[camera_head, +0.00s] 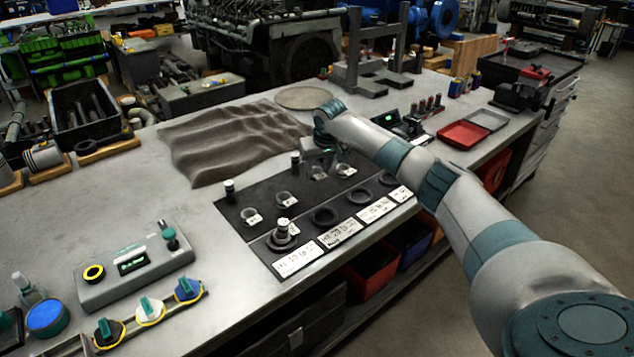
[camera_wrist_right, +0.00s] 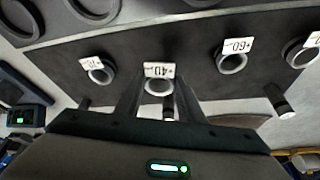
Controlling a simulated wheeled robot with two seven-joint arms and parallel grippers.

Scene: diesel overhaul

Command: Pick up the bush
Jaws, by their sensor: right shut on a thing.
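Several small grey ring bushes with white tags stand in a row on a black mat (camera_head: 240,203). My right gripper (camera_head: 323,160) is low over the mat's far side. In the right wrist view its two fingers (camera_wrist_right: 160,98) are shut on the bush with the +40 tag (camera_wrist_right: 158,86). The fingers hide part of its sides, and I cannot tell whether it is clear of the mat. The +60 bush (camera_wrist_right: 232,63) and the bush with a 10 tag (camera_wrist_right: 101,74) stand on either side. My left gripper is out of view.
Dark upright pegs (camera_head: 230,190) stand behind the bushes. Dark round dishes (camera_head: 325,216) with white label cards line the front; one holds a silver part (camera_head: 283,228). A brown cloth (camera_head: 225,138) lies behind the mat. A red tray (camera_head: 464,135) is at right. The bench at left is partly clear.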

